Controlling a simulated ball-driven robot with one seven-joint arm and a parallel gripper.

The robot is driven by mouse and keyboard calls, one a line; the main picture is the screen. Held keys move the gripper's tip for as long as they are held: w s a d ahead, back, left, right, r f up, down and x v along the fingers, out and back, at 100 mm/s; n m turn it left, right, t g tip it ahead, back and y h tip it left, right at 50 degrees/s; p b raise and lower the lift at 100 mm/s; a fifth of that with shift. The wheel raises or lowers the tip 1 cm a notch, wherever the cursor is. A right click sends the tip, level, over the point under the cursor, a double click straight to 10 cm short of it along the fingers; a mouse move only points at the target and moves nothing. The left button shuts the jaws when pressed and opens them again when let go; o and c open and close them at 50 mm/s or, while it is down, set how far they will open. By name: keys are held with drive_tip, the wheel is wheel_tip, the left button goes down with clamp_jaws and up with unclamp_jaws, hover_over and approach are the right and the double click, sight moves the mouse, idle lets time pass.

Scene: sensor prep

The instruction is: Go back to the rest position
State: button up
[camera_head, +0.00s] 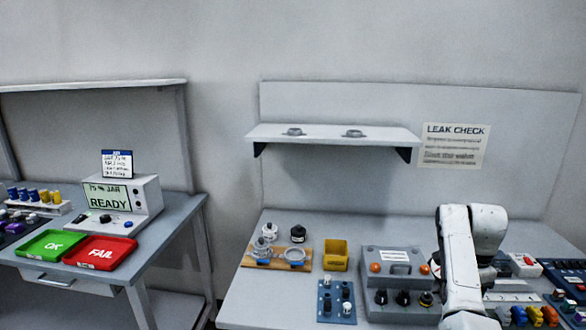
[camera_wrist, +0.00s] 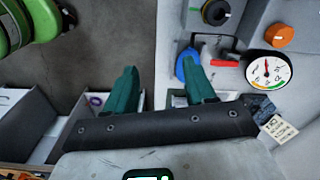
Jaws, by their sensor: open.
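My arm (camera_head: 462,260) stands over the right bench in the head view, bent downward beside the grey test unit. My gripper is not distinguishable in the head view. In the wrist view my gripper (camera_wrist: 160,72) shows two teal fingers spread apart, with nothing held between them. Its right finger is close to a blue round part (camera_wrist: 187,63) and a red lever (camera_wrist: 222,62); I cannot tell whether it touches them. The bench edge and the floor show behind the gap between the fingers.
The grey test unit (camera_head: 396,255) carries orange and black knobs; its dial gauge (camera_wrist: 267,70) shows near the right finger. A yellow bin (camera_head: 335,262), wooden board (camera_head: 262,262) and blue plate (camera_head: 325,311) lie left. A green cylinder (camera_wrist: 40,18) stands off the bench. A shelf (camera_head: 330,137) hangs above.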

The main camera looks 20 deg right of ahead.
drive_tip(key=s+a+f+n+h, duration=0.1)
drive_tip(key=s+a+f+n, duration=0.35)
drive_tip(key=a+f, duration=0.35)
drive_tip(key=s+a+f+n, duration=0.3)
drive_tip(key=a+f+n, duration=0.25)
drive_tip(key=a, duration=0.45)
drive_tip(key=s+a+n+t+y, duration=0.1)
drive_tip(key=s+a+n, duration=1)
drive_tip(key=s+a, duration=0.6)
drive_tip(key=shift+f, duration=0.4)
drive_tip(key=shift+s, duration=0.1)
